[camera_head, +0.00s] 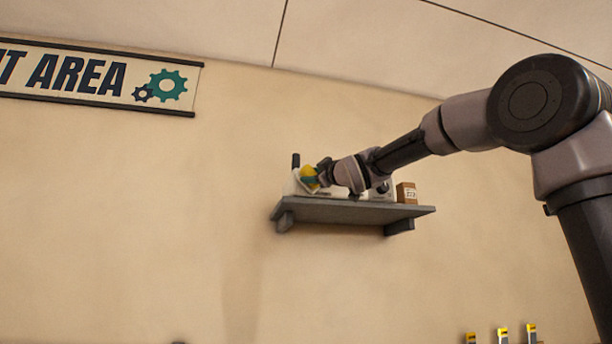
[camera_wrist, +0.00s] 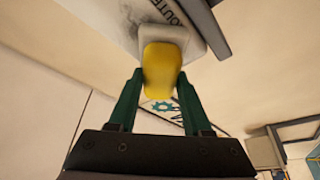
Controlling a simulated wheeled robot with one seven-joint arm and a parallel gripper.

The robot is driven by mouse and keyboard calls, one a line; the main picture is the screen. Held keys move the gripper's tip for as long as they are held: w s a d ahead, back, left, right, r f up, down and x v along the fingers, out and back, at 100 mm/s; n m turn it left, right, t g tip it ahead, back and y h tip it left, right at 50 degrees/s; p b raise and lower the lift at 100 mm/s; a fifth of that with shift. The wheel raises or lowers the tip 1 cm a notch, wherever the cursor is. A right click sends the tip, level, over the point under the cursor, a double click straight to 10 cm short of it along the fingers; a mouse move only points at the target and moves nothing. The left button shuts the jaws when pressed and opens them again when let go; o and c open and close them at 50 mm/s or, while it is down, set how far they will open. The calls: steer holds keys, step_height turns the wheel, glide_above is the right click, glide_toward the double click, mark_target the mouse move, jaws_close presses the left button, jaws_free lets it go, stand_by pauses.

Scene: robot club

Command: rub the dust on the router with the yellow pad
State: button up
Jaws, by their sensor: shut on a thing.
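My gripper (camera_wrist: 159,80) has its two green fingers shut on the yellow pad (camera_wrist: 161,66). The pad's far end lies at the edge of the white router (camera_wrist: 112,14), which carries dark lettering; it seems to touch it, but I cannot be sure. A greyish patch (camera_wrist: 165,35) shows on the router beside the pad and may be dust. In the head view the yellow pad (camera_head: 309,174) is at the shelf's left end, in front of the router (camera_head: 291,186) with its black antenna. My gripper and the pad hide much of the router there.
The grey wall shelf (camera_head: 350,211) also carries a small brown box (camera_head: 407,194) at its right and a white device (camera_head: 384,191), partly behind my arm. A banner (camera_head: 90,78) hangs at the upper left. Yellow-topped items (camera_head: 503,333) stand at the bottom right. Wall left of the shelf is clear.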

steer(key=w+d, duration=0.2)
steer(key=d, duration=0.5)
steer(key=shift+w+d, duration=0.25)
steer(key=shift+d, duration=0.1)
stand_by(0.4)
steer(key=shift+s+a, duration=0.5)
steer(key=shift+a, duration=1.2)
steer(key=shift+s+a, duration=0.55)
steer(key=shift+a, duration=1.2)
steer(key=shift+s+a, duration=0.5)
steer(key=shift+a, duration=1.2)
steer(key=shift+s+d, duration=0.3)
steer(key=shift+s, duration=0.65)
steer(key=shift+s+d, duration=0.25)
steer(key=shift+s, duration=0.75)
steer(key=shift+s+d, duration=0.3)
steer(key=shift+s, duration=0.65)
steer(key=shift+s, duration=0.1)
steer(key=s, duration=0.2)
steer(key=shift+s+d, duration=0.3)
steer(key=shift+d, duration=0.1)
